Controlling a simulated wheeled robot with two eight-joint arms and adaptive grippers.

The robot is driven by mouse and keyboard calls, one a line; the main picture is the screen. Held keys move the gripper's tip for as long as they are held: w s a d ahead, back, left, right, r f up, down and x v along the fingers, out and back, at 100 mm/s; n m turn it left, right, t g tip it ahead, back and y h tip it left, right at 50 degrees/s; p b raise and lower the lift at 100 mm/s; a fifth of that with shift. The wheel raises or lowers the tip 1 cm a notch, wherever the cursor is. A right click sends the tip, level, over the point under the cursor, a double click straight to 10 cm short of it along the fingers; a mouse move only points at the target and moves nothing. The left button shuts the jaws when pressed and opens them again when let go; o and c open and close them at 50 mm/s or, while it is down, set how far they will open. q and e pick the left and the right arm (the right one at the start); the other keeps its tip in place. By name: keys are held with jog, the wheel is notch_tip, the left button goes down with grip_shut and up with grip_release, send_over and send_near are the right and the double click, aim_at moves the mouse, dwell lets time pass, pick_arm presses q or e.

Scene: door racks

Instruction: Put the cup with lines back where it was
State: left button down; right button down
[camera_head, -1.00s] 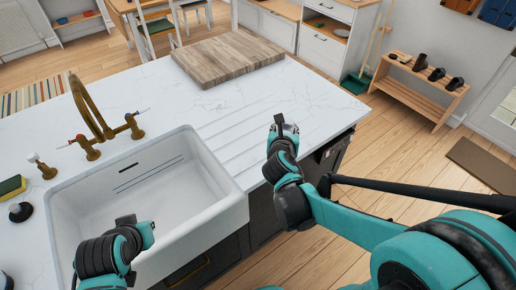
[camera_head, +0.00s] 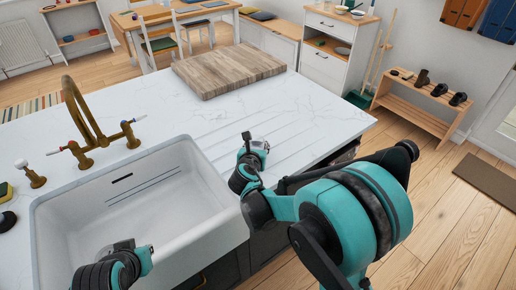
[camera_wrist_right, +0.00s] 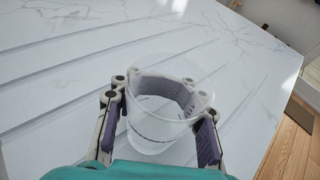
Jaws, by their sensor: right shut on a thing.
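The cup with lines (camera_wrist_right: 155,130) is clear, with thin dark lines around its side. It shows in the right wrist view between the fingers of my right gripper (camera_wrist_right: 160,112), which is shut on it. The cup is over the grooved white worktop; I cannot tell whether its base touches. In the head view my right gripper (camera_head: 256,146) is over the grooved part, right of the sink, and the cup cannot be made out there. My left gripper (camera_head: 132,252) is low over the sink's front, and its finger opening is not clear.
The white sink (camera_head: 215,205) with a brass tap (camera_head: 90,130) is at left. A wooden board (camera_head: 228,70) lies at the back of the white worktop (camera_head: 310,110). The middle of the worktop is clear. The worktop's right edge drops to the wooden floor (camera_head: 440,215).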

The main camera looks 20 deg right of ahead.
jog(key=shift+f, duration=0.15)
pick_arm(q)
jog(key=shift+f, duration=0.2)
pick_arm(e)
jog(key=shift+f, duration=0.1)
jog(key=c, duration=0.9)
grip_release()
